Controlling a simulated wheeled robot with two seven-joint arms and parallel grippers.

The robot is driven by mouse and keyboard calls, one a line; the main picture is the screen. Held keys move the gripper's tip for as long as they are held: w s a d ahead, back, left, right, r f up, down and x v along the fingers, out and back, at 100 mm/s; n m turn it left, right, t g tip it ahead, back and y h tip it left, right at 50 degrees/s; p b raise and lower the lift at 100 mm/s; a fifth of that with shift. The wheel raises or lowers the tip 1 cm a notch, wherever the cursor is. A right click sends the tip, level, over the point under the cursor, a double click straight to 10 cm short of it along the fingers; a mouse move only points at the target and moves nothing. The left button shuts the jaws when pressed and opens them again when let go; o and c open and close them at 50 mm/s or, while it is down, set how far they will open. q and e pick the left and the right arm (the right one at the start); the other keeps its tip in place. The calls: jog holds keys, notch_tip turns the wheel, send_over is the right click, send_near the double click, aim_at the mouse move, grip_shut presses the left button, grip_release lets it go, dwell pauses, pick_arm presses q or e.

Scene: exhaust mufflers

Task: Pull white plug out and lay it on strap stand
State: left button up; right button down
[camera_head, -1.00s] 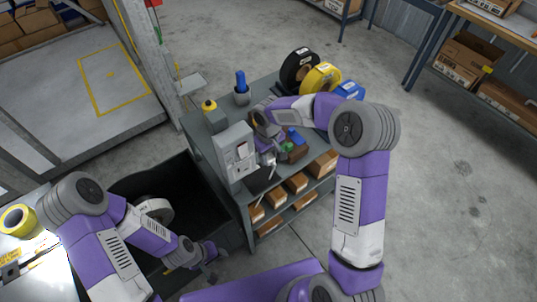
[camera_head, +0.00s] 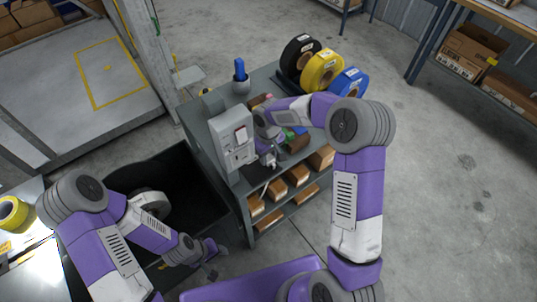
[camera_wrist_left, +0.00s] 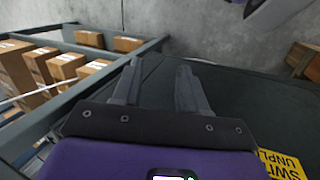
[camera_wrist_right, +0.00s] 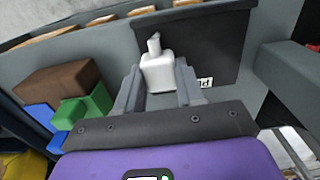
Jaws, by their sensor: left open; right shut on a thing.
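My right gripper (camera_head: 268,158) is beside the grey machine on the bench, pointing down. In the right wrist view its fingers (camera_wrist_right: 158,88) are shut on the white plug (camera_wrist_right: 158,70), a pale block with a narrow upright end. No socket shows around the plug there. The strap stand is at the bench's back right, with black (camera_head: 299,58), yellow (camera_head: 322,68) and blue (camera_head: 349,83) strap rolls on it. My left gripper (camera_head: 212,262) is low at the left, apart from the plug. Its fingers (camera_wrist_left: 160,85) are open and empty.
The grey machine (camera_head: 231,133) stands upright on the bench's left part. A cup with a blue item (camera_head: 240,85) is behind it. Boxes (camera_head: 298,180) fill the shelves below. A dark bin (camera_head: 190,185) is left of the bench. Green and brown blocks (camera_wrist_right: 60,85) lie near the right gripper.

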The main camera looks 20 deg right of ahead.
jog(key=c, duration=0.6)
grip_release()
jog(key=shift+r, duration=0.1)
notch_tip(320, 180, up, 7)
jog(key=shift+r+p, duration=0.2)
jog(key=shift+p, duration=1.05)
